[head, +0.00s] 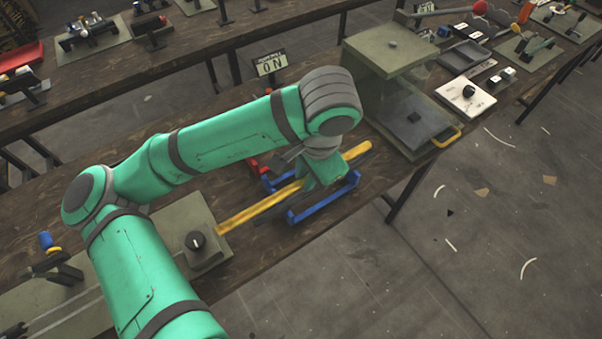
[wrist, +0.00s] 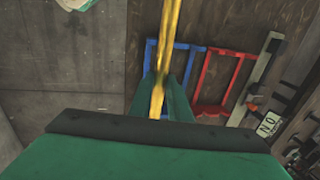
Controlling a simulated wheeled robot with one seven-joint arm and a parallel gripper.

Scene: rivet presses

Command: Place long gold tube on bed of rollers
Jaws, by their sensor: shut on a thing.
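The long gold tube (head: 250,208) runs diagonally over the bench in the head view, from beside the dial box to near the press. My gripper (head: 320,181) is shut around the tube between its ends. In the wrist view the tube (wrist: 171,30) passes up and away between the green fingers (wrist: 159,95). A blue frame (head: 325,201) lies under and beside the tube; it also shows in the wrist view (wrist: 194,50). I cannot tell whether the tube touches it. No bed of rollers can be clearly made out; my arm hides part of the bench.
A red frame (wrist: 226,50) lies beside the blue one. A dial box (head: 203,247) stands near the tube's left end. A large press with a clear guard (head: 400,52) stands at the right. The floor lies beyond the bench edge.

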